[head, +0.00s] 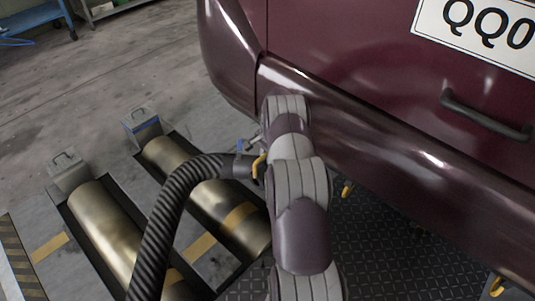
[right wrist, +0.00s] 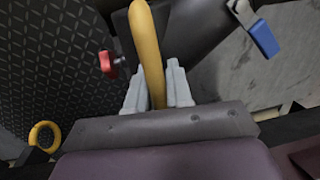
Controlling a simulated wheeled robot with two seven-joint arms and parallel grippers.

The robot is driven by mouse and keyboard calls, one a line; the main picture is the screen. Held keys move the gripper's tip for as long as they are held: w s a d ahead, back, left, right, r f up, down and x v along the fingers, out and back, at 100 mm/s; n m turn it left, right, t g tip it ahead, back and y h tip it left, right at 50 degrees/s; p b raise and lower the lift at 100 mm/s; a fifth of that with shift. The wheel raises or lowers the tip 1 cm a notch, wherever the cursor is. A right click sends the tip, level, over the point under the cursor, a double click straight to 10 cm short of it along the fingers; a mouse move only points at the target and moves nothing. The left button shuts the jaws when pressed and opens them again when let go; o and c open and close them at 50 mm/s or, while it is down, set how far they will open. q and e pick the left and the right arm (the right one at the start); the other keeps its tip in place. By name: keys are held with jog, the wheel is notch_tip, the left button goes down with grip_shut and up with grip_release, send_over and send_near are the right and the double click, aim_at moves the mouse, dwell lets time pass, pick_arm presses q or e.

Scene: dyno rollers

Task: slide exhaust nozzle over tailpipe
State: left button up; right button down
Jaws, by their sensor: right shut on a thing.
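The exhaust nozzle (head: 238,166) is the dark end of a ribbed black hose (head: 165,215), beside the van's rear bumper in the head view. Its yellow handle (head: 259,166) shows next to my right arm. In the right wrist view, my right gripper (right wrist: 158,88) is shut on the yellow handle (right wrist: 148,45). The dark nozzle body (right wrist: 205,45) lies beyond the fingers, with a blue-tipped clamp lever (right wrist: 262,38) nearby. I cannot make out the tailpipe; the bumper and my arm cover the area under the van. My left gripper is out of view.
The maroon van's bumper (head: 400,150) runs close along my right arm. Metal dyno rollers (head: 105,230) lie in the floor at left. Yellow hooks (head: 348,189) show below the bumper. A blue cart (head: 35,18) stands far back left, with open floor before it.

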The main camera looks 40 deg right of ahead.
jog(key=c, duration=0.9)
grip_release()
jog(key=shift+r, duration=0.15)
jog(key=shift+c, duration=0.2)
jog(key=shift+s+f, duration=0.1)
jog(key=shift+f, duration=0.1)
notch_tip(320, 180, up, 13)
jog(key=s+p, duration=0.1)
jog(key=p, duration=0.5)
jog(key=shift+s+p, duration=0.15)
jog(key=shift+p, duration=0.2)
jog(key=shift+r, duration=0.1)
